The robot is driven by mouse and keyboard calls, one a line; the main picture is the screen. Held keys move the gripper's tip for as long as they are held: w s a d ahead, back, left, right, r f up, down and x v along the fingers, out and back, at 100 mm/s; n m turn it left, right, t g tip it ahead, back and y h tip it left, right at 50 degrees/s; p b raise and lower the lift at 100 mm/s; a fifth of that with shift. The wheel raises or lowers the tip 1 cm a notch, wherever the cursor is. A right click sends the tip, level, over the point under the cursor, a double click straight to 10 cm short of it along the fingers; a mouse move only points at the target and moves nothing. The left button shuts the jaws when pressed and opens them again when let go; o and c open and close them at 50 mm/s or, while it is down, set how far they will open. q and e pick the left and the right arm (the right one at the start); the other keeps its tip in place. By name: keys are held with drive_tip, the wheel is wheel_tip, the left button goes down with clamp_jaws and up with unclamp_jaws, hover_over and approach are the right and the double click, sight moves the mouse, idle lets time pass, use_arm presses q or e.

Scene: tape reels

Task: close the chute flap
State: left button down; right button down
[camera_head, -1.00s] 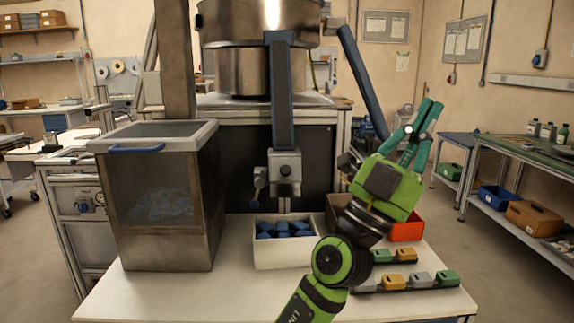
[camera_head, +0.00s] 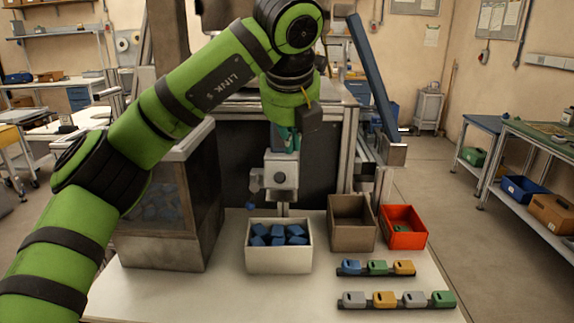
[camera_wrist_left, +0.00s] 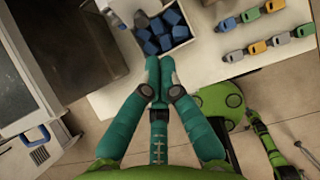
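The middle chute's grey end block (camera_head: 282,176), with a small dark lever and blue knob (camera_head: 251,206) at its left, hangs above a white bin (camera_head: 279,262) of blue pieces. I cannot clearly make out a flap or its position. My left gripper (camera_head: 284,140) points down in front of the chute, just above the block; I cannot tell whether it touches. My arm hides most of the chute. In the left wrist view, the teal fingers (camera_wrist_left: 157,78) are together with nothing visible between them. My right gripper does not show clearly.
A second blue chute (camera_head: 371,80) slopes down at right to a grey end. A clear-sided bin (camera_head: 170,225) stands left, partly behind my arm. A brown box (camera_head: 351,222), a red box (camera_head: 404,228) and two rows of coloured blocks occupy the table's right.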

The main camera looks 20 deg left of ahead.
use_arm(q)
drive_tip(key=p, duration=0.4)
approach(292, 185)
drive_tip(key=x, duration=0.5)
drive_tip(key=shift+s, duration=0.1)
drive_tip(key=shift+p+x, duration=0.35)
drive_tip(key=shift+x, duration=0.45)
drive_tip(key=shift+a, duration=0.1)
